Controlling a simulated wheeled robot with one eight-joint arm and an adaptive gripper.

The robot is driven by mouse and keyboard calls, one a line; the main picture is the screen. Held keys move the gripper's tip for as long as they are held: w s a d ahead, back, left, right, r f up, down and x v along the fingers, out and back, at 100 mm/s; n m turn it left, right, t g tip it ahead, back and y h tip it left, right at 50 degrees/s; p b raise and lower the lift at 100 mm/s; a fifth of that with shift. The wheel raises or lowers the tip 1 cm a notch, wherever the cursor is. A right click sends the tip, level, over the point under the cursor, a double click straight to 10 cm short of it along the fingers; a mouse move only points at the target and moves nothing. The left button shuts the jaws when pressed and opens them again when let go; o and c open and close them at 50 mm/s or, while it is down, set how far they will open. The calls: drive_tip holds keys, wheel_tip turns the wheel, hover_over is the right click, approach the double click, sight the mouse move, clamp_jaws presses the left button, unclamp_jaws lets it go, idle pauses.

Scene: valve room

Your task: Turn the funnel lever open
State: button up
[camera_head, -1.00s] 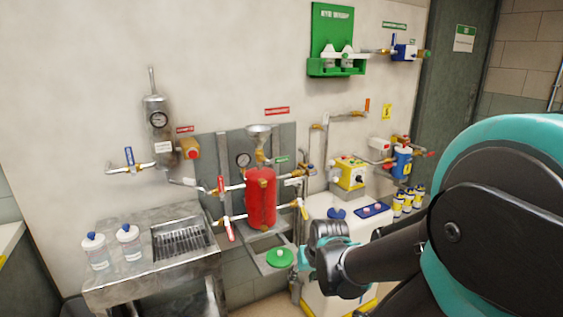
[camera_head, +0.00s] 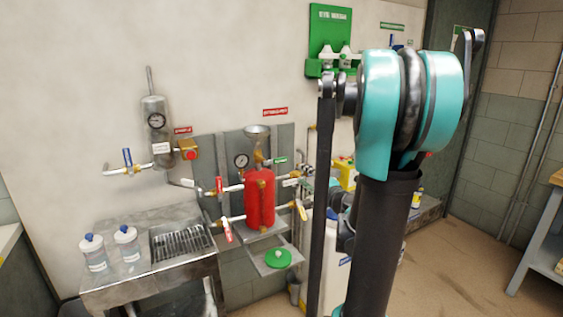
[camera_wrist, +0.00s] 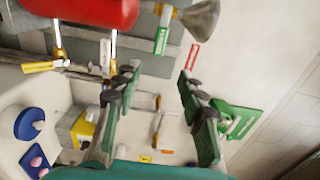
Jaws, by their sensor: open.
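The metal funnel (camera_head: 257,133) sits above the red tank (camera_head: 260,197) on the wall panel. Below the funnel, a small lever with a green handle (camera_head: 277,160) points right. In the wrist view, which is turned sideways, the funnel (camera_wrist: 200,20), the green lever (camera_wrist: 162,35) and the red tank (camera_wrist: 85,10) show at the top. My gripper (camera_wrist: 158,75) is open and empty, its two fingers apart. The green lever appears beyond the fingertips, roughly between them and not touched. In the head view my arm hides most of the gripper.
Red-handled valves (camera_head: 220,186) and a yellow-handled one (camera_head: 302,210) surround the tank. A pressure gauge (camera_head: 241,160) is left of the funnel. A steel sink (camera_head: 150,278) with two bottles stands left. A green eye wash station (camera_head: 328,32) hangs above.

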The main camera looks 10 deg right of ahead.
sight(282, 160)
drive_tip(key=x, duration=1.7)
drive_tip(key=shift+s, duration=0.1)
clamp_jaws()
